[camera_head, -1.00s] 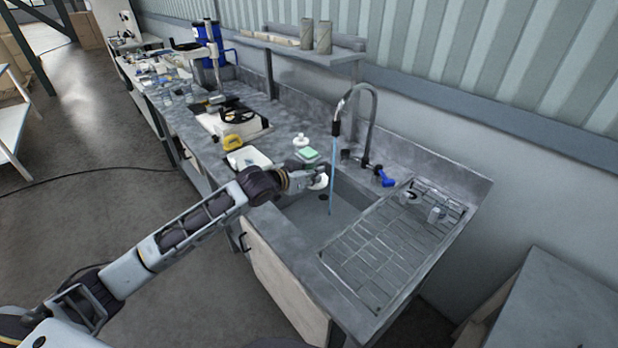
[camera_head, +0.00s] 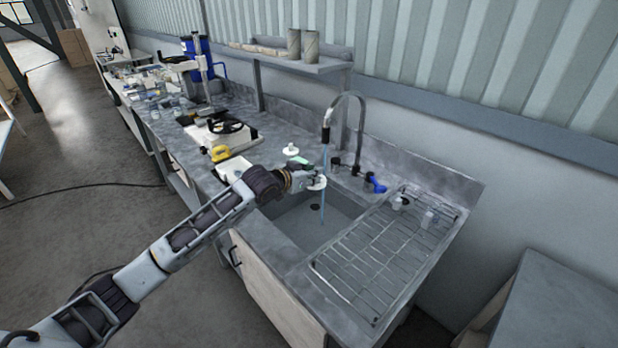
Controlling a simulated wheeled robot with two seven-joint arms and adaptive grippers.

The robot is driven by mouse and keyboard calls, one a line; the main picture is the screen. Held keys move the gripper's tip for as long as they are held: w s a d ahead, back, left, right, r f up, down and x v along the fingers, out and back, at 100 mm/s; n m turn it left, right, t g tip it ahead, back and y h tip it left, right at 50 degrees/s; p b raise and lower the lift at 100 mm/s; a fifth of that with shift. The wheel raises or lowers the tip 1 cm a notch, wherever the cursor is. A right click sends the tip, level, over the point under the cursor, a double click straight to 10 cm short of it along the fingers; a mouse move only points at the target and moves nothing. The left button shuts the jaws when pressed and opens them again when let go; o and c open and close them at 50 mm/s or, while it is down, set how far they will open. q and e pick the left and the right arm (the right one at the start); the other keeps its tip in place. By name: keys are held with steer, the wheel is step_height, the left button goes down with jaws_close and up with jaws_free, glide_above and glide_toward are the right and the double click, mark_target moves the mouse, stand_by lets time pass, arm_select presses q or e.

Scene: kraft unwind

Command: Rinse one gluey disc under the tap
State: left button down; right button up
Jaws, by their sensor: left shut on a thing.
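My left gripper (camera_head: 308,181) is shut on a small white disc (camera_head: 319,183) above the left part of the sink basin (camera_head: 300,222). The tap (camera_head: 346,103) is a tall curved spout at the back of the sink, and a blue stream of water (camera_head: 323,207) runs from it into the basin. The disc is at the stream, and the water appears to meet its right edge. Glue on the disc is too small to make out. My right gripper is not in view.
A ribbed draining rack (camera_head: 375,262) with two small pale items lies right of the basin. A green sponge (camera_head: 297,160) and a white knobbed item (camera_head: 291,149) sit behind my gripper. A blue tap lever (camera_head: 376,184) stands at the back.

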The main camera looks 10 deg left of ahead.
arm_select(q)
steer(key=shift+w+d+f, duration=0.1)
steer(key=shift+w+d, duration=0.05)
steer(key=shift+w, duration=0.45)
steer(key=shift+w+d+f, duration=0.1)
steer(key=shift+w+d, duration=0.05)
steer(key=shift+w, duration=0.45)
steer(key=shift+w+d, duration=0.1)
steer(key=shift+w, duration=0.25)
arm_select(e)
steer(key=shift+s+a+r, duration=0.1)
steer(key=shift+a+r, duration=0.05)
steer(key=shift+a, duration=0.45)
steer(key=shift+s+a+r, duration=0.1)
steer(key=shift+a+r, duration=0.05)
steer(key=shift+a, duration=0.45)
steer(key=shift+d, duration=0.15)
arm_select(q)
steer(key=shift+p, duration=0.3)
steer(key=shift+d, duration=0.15)
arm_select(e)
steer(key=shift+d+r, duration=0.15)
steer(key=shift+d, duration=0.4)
arm_select(q)
steer(key=shift+s+d, duration=0.1)
steer(key=shift+d, duration=0.1)
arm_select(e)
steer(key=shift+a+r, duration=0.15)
